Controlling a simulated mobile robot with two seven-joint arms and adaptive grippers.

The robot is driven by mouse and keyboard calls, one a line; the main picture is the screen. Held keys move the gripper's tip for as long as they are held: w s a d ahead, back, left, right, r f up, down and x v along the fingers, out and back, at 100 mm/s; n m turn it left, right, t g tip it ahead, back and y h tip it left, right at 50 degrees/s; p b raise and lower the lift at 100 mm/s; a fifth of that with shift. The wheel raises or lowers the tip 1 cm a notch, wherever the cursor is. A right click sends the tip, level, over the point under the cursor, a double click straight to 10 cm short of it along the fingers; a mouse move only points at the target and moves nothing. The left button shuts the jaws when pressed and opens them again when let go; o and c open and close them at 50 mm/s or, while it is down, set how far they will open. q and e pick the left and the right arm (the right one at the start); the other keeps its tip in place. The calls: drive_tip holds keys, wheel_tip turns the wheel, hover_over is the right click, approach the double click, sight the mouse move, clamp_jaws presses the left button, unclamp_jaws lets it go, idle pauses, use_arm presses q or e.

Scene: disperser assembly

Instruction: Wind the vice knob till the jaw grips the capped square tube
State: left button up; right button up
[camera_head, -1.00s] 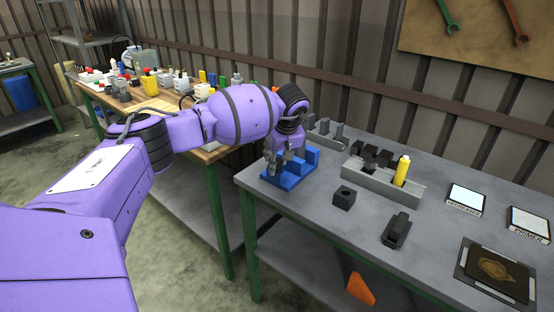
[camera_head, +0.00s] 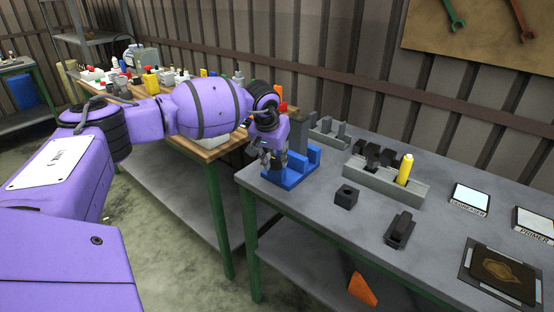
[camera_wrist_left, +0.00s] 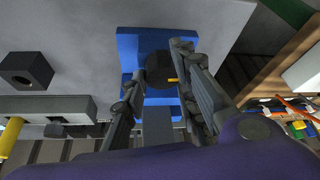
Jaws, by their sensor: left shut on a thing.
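The blue vice (camera_head: 300,168) stands at the left end of the grey table; its blue body also shows in the left wrist view (camera_wrist_left: 128,50). My left gripper (camera_head: 273,160) is over the vice's near left side. In the left wrist view its fingers are on either side of the dark round vice knob (camera_wrist_left: 159,70), which has a yellow mark, and they are shut on it. A grey bar (camera_wrist_left: 157,125) lies beyond the knob, between the fingers; I cannot tell whether it is the capped square tube. The jaw's contact is hidden. My right gripper is out of view.
A grey holder (camera_head: 375,182) with a yellow bottle (camera_head: 404,168) stands right of the vice. A dark holed block (camera_head: 346,196) and another dark part (camera_head: 400,230) lie in front. A grey rack (camera_head: 327,138) is behind. A wooden bench with bottles adjoins at left.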

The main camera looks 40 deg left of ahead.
use_arm(q)
drive_tip(key=shift+w+d+r+m+h, duration=0.15)
drive_tip(key=shift+d+m+h, duration=0.15)
drive_tip(key=shift+m, duration=0.4)
drive_tip(key=shift+m+h+b, duration=0.3)
drive_tip(key=shift+m+b, duration=0.1)
drive_tip(key=shift+m, duration=0.2)
drive_tip(key=o, duration=1)
drive_tip(key=shift+d, duration=0.15)
drive_tip(key=shift+a, duration=0.25)
